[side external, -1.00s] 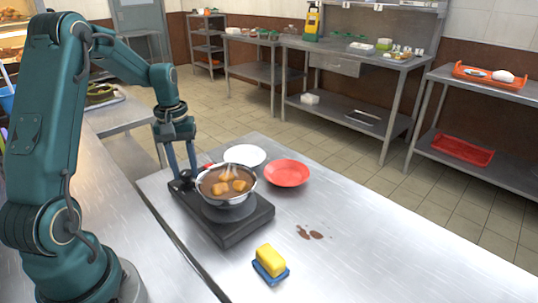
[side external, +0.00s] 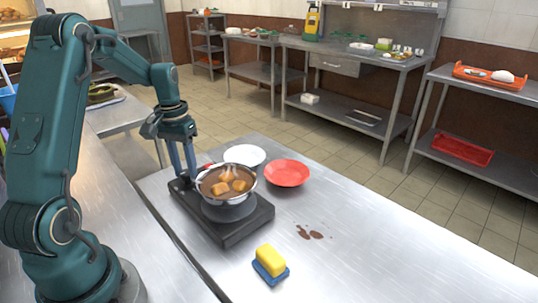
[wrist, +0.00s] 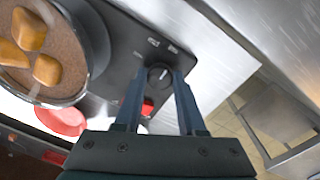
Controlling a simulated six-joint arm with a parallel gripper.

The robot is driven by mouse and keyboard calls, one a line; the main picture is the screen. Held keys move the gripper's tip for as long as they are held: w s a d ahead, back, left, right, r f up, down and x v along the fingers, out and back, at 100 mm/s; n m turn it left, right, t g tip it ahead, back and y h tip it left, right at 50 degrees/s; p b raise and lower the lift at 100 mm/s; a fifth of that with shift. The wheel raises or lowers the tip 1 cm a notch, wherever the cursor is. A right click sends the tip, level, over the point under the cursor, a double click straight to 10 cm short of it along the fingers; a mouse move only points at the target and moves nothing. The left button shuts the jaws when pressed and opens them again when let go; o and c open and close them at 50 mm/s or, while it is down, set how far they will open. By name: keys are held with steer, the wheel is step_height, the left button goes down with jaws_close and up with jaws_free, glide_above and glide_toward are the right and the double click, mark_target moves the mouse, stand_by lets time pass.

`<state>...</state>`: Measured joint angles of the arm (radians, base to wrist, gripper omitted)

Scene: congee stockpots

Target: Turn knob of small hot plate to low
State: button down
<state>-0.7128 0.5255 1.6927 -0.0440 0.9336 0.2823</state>
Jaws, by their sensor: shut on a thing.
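The small hot plate (side external: 243,229) is a black slab on the steel table, with a pot (side external: 236,199) of brown liquid and golden chunks on its burner. Its round dark knob (wrist: 160,77) with a pale pointer line shows in the wrist view. The pointer slants up and right in that picture, and small pale marks lie above the knob. My gripper (wrist: 160,76) has one finger on each side of the knob and is shut on it. In the side external view my gripper (side external: 184,177) reaches down to the hot plate's far left corner, and its fingers hide the knob.
A white plate (side external: 244,154) and a red plate (side external: 287,173) lie behind the pot. A small red thing (wrist: 147,107) is close to my fingers. A yellow block on a blue base (side external: 270,264) and a brown spill (side external: 310,233) are in front. The table's right side is clear.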

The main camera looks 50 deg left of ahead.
mark_target(186, 172)
steer(key=shift+w, duration=0.1)
steer(key=c, duration=0.5)
jaws_free()
steer(key=shift+a+r, duration=0.1)
steer(key=shift+r, duration=2.55)
